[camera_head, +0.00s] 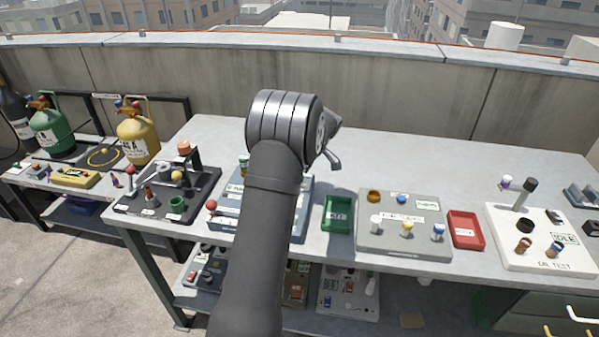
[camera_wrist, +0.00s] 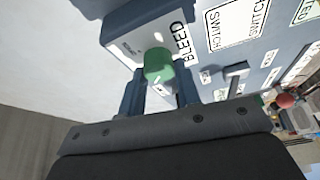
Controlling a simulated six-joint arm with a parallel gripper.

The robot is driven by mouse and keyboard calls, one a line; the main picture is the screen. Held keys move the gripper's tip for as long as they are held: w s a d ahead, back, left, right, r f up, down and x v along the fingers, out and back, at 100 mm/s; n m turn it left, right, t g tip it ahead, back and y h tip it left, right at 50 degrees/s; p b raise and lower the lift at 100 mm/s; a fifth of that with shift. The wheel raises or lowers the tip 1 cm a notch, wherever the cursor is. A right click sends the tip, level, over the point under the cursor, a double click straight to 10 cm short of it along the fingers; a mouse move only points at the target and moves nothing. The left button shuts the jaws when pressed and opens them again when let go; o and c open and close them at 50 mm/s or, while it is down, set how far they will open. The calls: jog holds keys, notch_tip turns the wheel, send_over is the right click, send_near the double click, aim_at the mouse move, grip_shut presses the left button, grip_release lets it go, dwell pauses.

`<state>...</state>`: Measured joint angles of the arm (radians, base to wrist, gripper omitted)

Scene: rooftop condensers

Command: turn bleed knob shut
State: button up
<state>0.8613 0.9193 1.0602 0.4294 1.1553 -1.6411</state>
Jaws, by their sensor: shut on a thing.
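The bleed knob (camera_wrist: 158,63) is a green round knob on a blue-grey block, beside a white label reading BLEED, in the wrist view. My gripper (camera_wrist: 159,84) is shut on it, with one dark finger on each side. How far the knob is turned cannot be told. In the head view the blue-grey panel (camera_head: 228,216) stands on the bench, partly hidden behind my arm. My fingertips are hidden there.
A red ball-topped lever (camera_wrist: 284,101) stands on the same panel. On the bench (camera_head: 400,150) are a green tray (camera_head: 337,214), a grey panel (camera_head: 386,240), a red tray (camera_head: 466,230) and a white oil test panel (camera_head: 545,262). A black board (camera_head: 150,200) lies left. The bench's back strip is clear.

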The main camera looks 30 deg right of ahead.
jog(key=o, duration=1)
jog(key=shift+c, duration=0.2)
jog(key=v, duration=1.7)
jog(key=shift+r, duration=0.25)
jog(key=shift+f, duration=0.1)
jog(key=x, duration=1.7)
jog(key=shift+f, duration=0.2)
